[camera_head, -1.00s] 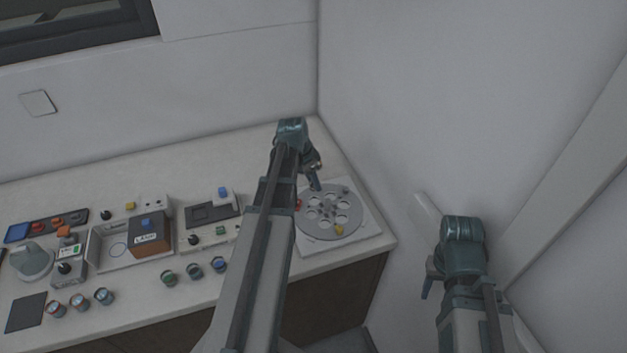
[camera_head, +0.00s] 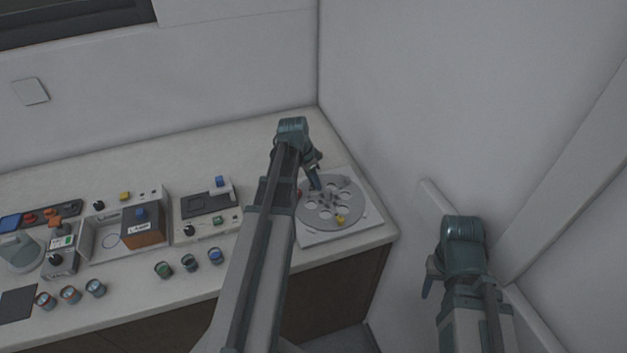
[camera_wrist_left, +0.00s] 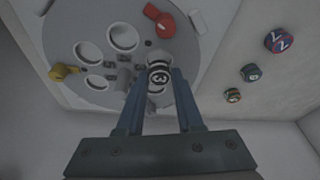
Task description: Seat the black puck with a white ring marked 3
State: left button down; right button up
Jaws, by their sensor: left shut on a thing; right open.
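My left gripper (camera_head: 317,184) is shut on the black puck (camera_wrist_left: 158,76), whose white ring and 3 show between the fingertips in the left wrist view. It is low over the grey disc (camera_head: 310,216), which has several round holes and lies on a white base at the counter's right end. The disc also shows in the left wrist view (camera_wrist_left: 90,30). The puck is near the disc's holes; I cannot tell whether it is inside one. In the head view the puck is hard to make out. My right gripper (camera_head: 429,287) is open and empty, off the counter's right side.
The disc's rim has a yellow knob (camera_wrist_left: 62,72) and a red lever (camera_wrist_left: 160,20). Several other pucks stand along the counter front, including a blue-topped one (camera_head: 215,256). Boxed devices (camera_head: 206,212) stand left of my left arm. A wall closes off the right side.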

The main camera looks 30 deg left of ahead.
pick_arm(q)
jog(key=shift+f+b, duration=0.85)
jog(key=shift+f, duration=0.2)
jog(key=shift+c, duration=2.4)
grip_release()
jog(key=shift+s, duration=0.1)
jog(key=shift+d, duration=0.1)
jog(key=shift+r, duration=0.1)
jog(key=shift+s+r+p, duration=0.1)
jog(key=shift+r+p, duration=0.45)
jog(key=shift+p, duration=0.1)
jog(key=p+v, duration=1.2)
jog(key=shift+s+a+r, duration=0.15)
jog(key=shift+a+r, duration=0.1)
jog(key=shift+r, duration=0.05)
